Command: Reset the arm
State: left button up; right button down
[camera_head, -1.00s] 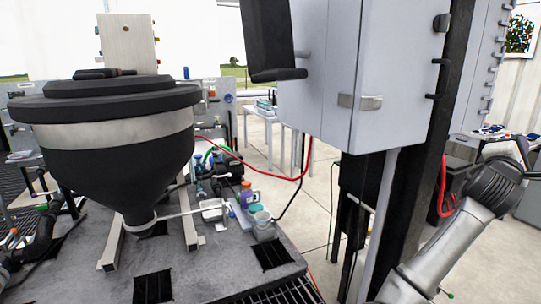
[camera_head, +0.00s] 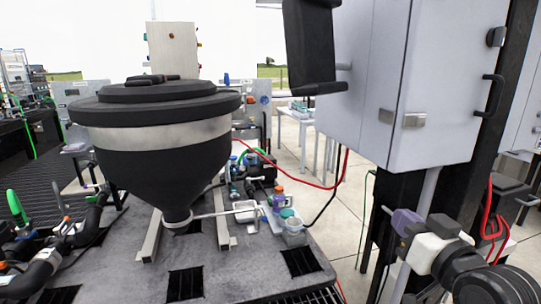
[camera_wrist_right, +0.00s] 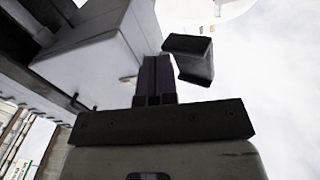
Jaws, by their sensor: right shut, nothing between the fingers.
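My right gripper (camera_head: 402,222) shows at the lower right of the head view, in front of the grey cabinet's lower part. Its purplish fingers are together with nothing between them. The right wrist view also shows the closed fingers (camera_wrist_right: 155,78), pointing towards a grey box and a black block against a bright background. My right arm's dark wrist fills the lower right corner of the head view. My left gripper is not in view.
A large black hopper tote (camera_head: 155,150) with a lid stands on a dark grey platform (camera_head: 210,265). A grey cabinet (camera_head: 440,80) with a black handle hangs at the right. Bottles and small containers (camera_head: 285,218) sit at the platform's back edge. Black pipes (camera_head: 45,265) lie at lower left.

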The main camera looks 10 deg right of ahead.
jog(key=s+a+f+n+g+p, duration=0.1)
jog(key=s+a+f+g+p, duration=0.15)
jog(key=f, duration=0.55)
jog(key=s+a+f+n+g+p, duration=0.1)
jog(key=s+a+f+g, duration=0.2)
jog(key=f, duration=0.6)
jog(key=s+a+f+n+g+p, duration=0.1)
jog(key=s+a+f+g, duration=0.2)
jog(key=f, duration=0.5)
jog(key=s+a+f+g+p, duration=0.1)
jog(key=s+f+g+p, duration=0.15)
jog(key=s+f, duration=0.6)
jog(key=s+a+f+g+p, duration=0.1)
jog(key=s+f+g, duration=0.35)
jog(key=s, duration=0.75)
notch_tip(320, 180, up, 36)
jog(key=s+t+p, duration=0.1)
jog(key=p, duration=3.7)
jog(key=shift+a, duration=0.2)
jog(key=shift+r, duration=0.1)
